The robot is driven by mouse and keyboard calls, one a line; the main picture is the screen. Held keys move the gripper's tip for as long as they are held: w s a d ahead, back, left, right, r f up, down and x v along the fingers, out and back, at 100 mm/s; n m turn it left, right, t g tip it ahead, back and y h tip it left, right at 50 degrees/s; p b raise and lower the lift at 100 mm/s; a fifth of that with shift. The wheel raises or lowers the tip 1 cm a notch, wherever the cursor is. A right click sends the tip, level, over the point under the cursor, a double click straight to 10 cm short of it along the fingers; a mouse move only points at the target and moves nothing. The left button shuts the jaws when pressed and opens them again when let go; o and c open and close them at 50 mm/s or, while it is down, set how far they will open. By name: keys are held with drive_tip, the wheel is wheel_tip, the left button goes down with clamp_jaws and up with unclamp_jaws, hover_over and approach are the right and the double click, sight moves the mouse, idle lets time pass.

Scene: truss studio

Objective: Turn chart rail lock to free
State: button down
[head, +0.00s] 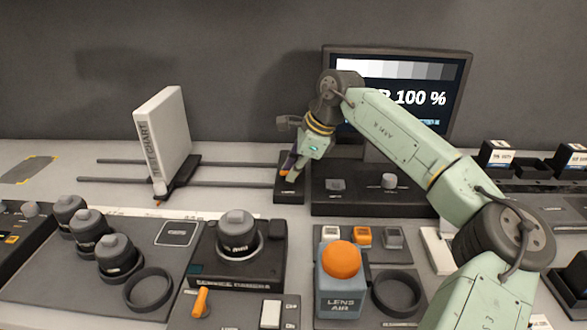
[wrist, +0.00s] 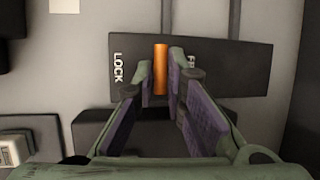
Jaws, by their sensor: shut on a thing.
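The chart rail lock is a dark plate (wrist: 235,68) with an orange lever (wrist: 161,68) on it. In the wrist view LOCK is printed left of the lever and a partly hidden label starting with F is on its right. The lever lies straight up the picture, between the two labels. My gripper (wrist: 162,88) has a finger on each side of the lever and is shut on it. In the head view my gripper (head: 291,164) reaches down to the lock plate (head: 288,192) at the right end of the rails, where a bit of orange shows.
The white test chart (head: 163,135) stands on its carriage on two dark rails (head: 235,183), left of the lock. A control box (head: 365,205) with knobs is close on the right, with a monitor (head: 455,75) behind. A service camera (head: 235,265) stands in front.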

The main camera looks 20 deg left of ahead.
drive_tip(key=c, duration=1.6)
unclamp_jaws()
drive_tip(key=shift+c, duration=0.2)
drive_tip(key=shift+r, duration=0.1)
drive_tip(key=v, duration=1.1)
drive_tip(key=shift+d+r, duration=0.25)
drive_tip(key=shift+r, duration=0.1)
